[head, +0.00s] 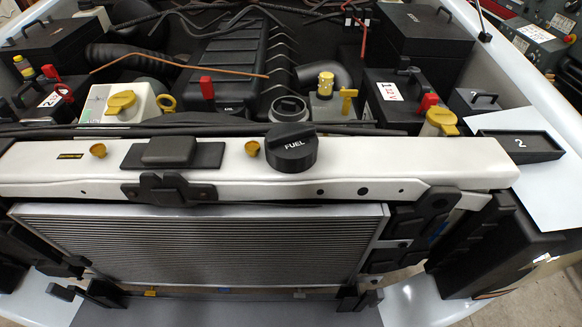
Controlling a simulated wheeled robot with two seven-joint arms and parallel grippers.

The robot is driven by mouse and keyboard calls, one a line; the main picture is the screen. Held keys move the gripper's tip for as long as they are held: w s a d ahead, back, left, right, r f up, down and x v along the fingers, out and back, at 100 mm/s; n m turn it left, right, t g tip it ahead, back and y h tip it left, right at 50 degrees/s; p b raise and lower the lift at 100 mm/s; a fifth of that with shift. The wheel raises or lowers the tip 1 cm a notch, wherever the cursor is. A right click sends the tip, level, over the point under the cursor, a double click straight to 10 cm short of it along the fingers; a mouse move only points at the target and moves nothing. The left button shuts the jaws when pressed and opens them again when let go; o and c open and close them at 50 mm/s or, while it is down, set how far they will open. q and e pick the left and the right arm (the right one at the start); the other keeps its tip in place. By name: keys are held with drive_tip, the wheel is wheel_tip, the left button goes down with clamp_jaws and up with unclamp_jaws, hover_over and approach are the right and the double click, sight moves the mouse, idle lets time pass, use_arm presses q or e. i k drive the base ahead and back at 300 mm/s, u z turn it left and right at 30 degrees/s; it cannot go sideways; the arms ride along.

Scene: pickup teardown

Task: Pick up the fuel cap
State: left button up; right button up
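The fuel cap (292,153) is a black round cap with a raised grip bar and the white word FUEL. In the head view it sits upright on the white crossbeam (420,165), right of the beam's middle. Just behind it is a black round neck (289,106) with its top uncovered. Nothing holds the cap. Neither of my grippers can be made out in the view.
A yellow bolt-like piece (252,148) stands close left of the cap, and a black latch block (170,152) farther left. Behind are a yellow-handled dipstick (348,96) and a battery (392,98). The radiator (200,245) is below. The beam right of the cap is clear.

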sight(290, 148)
drive_tip(key=u, duration=0.05)
drive_tip(key=k, duration=0.5)
drive_tip(key=z, duration=1.95)
drive_tip(key=k, duration=1.5)
drive_tip(key=u, duration=1.9)
drive_tip(key=i, duration=0.5)
drive_tip(key=u, duration=0.05)
